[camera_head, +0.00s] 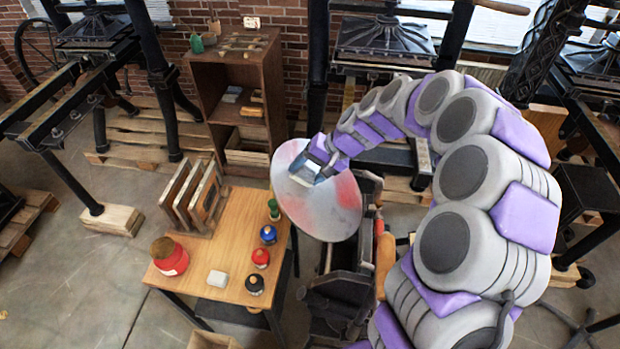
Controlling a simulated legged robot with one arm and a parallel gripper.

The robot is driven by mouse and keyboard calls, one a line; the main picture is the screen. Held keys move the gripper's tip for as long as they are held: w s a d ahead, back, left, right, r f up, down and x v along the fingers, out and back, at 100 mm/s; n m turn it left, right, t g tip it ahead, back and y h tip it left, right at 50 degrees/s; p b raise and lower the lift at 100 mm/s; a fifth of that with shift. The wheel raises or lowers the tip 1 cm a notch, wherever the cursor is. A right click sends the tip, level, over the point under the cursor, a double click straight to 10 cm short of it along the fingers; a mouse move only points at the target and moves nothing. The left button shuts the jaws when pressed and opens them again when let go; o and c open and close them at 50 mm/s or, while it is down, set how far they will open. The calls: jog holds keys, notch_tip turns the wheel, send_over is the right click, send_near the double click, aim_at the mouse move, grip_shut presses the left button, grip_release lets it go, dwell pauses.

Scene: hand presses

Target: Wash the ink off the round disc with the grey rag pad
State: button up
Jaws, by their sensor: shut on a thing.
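The round disc (325,217) stands tilted on a dark press just right of the wooden table. Its face is pale grey, with red smears on the right side and a fainter pinkish patch at the upper left. My gripper (309,172) reaches in from the right over the disc's upper part. It is shut on a small greyish pad, the grey rag pad (301,177), which is mostly hidden by the gripper. The pad appears to be at the disc's face, but I cannot tell whether it touches.
A wooden shelf (200,95) stands behind. Large black presses (385,40) stand around. My arm covers the right side.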

jog(key=shift+w+a+r+p, duration=0.15)
jog(key=shift+w+r+p, duration=0.05)
jog(key=shift+w, duration=0.9)
jog(key=shift+w+a+r+p, duration=0.1)
jog(key=shift+w+r+p, duration=0.15)
jog(key=shift+w, duration=0.85)
jog(key=shift+w+a+r+p, duration=0.15)
jog(key=shift+w+r+p, duration=0.05)
jog(key=shift+w, duration=0.9)
jog(key=shift+p+v, duration=0.3)
jog(key=shift+v, duration=0.9)
jog(key=p+v, duration=0.1)
jog(key=v, duration=0.3)
jog(key=shift+d+r, duration=0.15)
jog(key=shift+r, duration=0.1)
jog(key=shift+s+f, duration=0.1)
